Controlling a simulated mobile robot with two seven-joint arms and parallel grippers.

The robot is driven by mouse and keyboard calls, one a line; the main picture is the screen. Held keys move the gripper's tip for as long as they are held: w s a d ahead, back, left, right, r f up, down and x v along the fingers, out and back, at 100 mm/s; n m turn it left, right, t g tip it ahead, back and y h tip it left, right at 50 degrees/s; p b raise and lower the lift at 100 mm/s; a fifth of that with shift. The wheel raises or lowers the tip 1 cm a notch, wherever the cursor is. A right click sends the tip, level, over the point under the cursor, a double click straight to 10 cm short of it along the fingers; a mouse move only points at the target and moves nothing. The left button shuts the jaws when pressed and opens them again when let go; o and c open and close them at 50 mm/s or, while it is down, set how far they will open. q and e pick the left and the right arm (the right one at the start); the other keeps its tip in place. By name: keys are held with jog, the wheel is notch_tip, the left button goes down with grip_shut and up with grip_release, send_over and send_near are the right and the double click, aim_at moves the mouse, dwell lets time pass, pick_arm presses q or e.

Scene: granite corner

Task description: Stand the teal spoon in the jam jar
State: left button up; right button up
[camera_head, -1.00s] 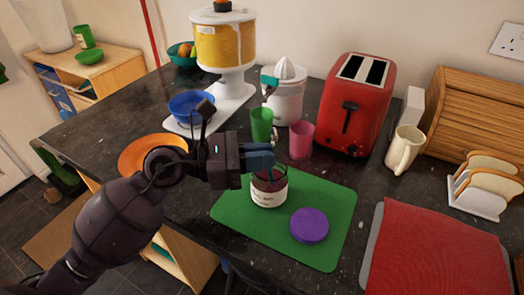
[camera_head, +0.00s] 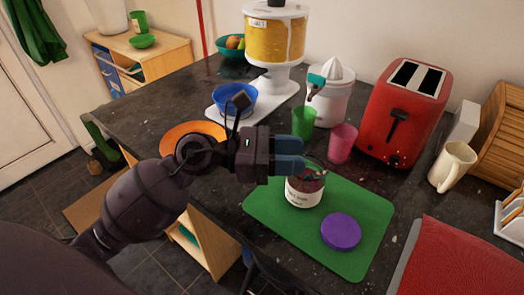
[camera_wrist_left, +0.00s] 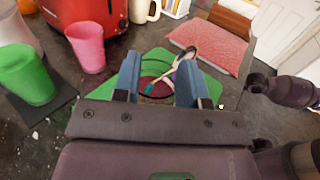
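The jam jar (camera_head: 304,196), with a white label and dark red contents, stands upright on the green mat (camera_head: 370,215). A slim piece with teal and pale parts, seemingly the teal spoon (camera_head: 317,172), leans at the jar's mouth. In the left wrist view the spoon (camera_wrist_left: 182,60) slants up and right from the mouth, its lower part apparently inside. My left gripper (camera_head: 287,155) is above and just left of the mouth, its blue fingers apart with nothing clearly clamped. A dark part of my right arm (camera_wrist_left: 285,90) shows in the wrist view; its fingers cannot be made out.
A purple lid (camera_head: 341,231) lies on the mat. A green cup (camera_head: 304,122) and a pink cup (camera_head: 342,143) stand behind the jar. The red toaster (camera_head: 405,110), cream jug (camera_head: 452,167) and red cloth (camera_head: 455,262) are right. An orange plate (camera_head: 190,136) lies left.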

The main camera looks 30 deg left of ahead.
pick_arm(q)
jog(key=b+v, duration=0.1)
jog(key=v, duration=0.8)
dwell(0.5)
jog(key=shift+a, duration=0.1)
